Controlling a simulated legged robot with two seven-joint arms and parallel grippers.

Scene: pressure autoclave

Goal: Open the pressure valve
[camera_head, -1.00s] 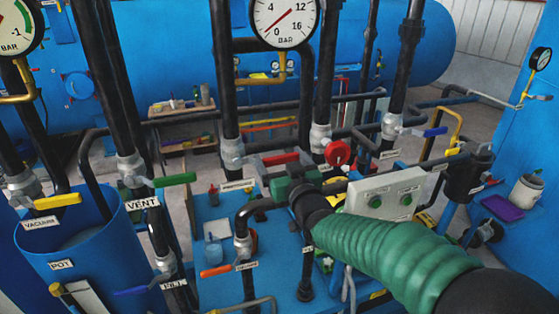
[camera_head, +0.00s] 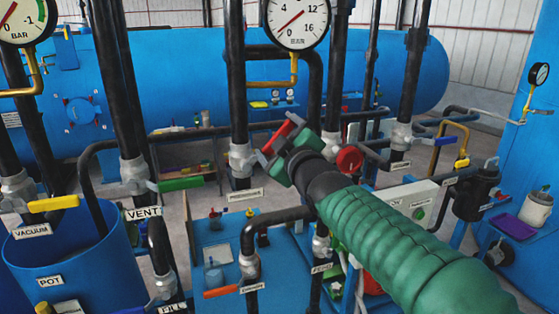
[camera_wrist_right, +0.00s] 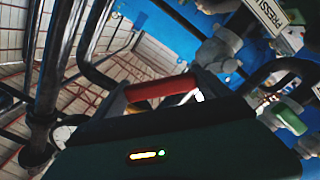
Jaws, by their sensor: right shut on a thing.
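The pressure valve (camera_head: 240,160) is a grey body on a black vertical pipe in the middle of the head view, above a partly readable "PRESSURE" label (camera_head: 245,194). Its red lever handle (camera_head: 276,138) slants up to the right. My right gripper (camera_head: 281,142) is shut on this handle, at the end of the green-sleeved arm. In the right wrist view the red handle (camera_wrist_right: 160,88) lies across between the grey fingers, with the label (camera_wrist_right: 272,12) at top right. The gripper body hides part of the lever. My left gripper is not in view.
A red round valve wheel (camera_head: 349,158) is close right of my right gripper. A pressure gauge (camera_head: 297,22) hangs above on a yellow pipe. A green vent lever (camera_head: 181,184) and an orange lever (camera_head: 221,292) stand left and below. Black pipes surround the area closely.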

